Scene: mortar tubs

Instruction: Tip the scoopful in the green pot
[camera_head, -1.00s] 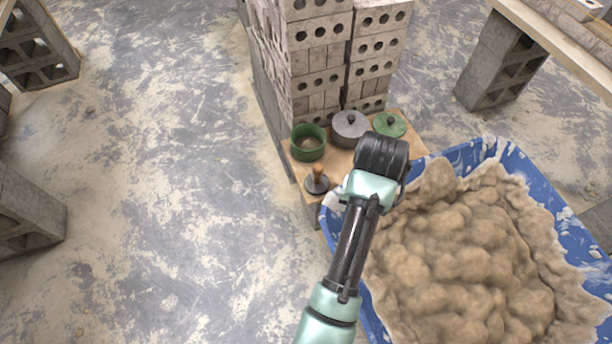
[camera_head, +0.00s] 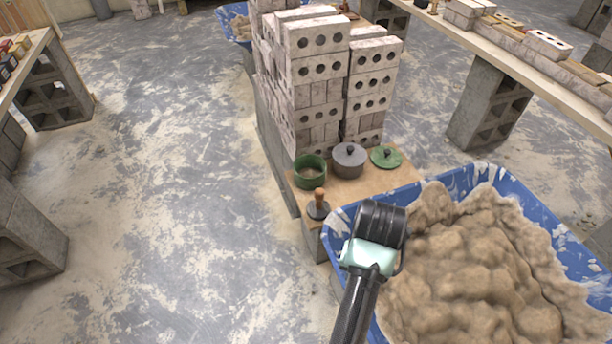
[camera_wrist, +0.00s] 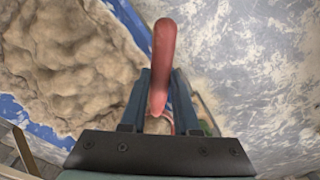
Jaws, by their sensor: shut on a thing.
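The green pot (camera_head: 312,184) stands open on a wooden board beside the blue tub, with some brownish stuff visible inside. My gripper (camera_wrist: 160,78) is shut on a red handle (camera_wrist: 164,60), seen in the wrist view.
The blue tub (camera_head: 562,228) holds lumpy tan mortar (camera_head: 470,275). Stacked bricks (camera_head: 318,100) rise behind. The floor at left is clear.

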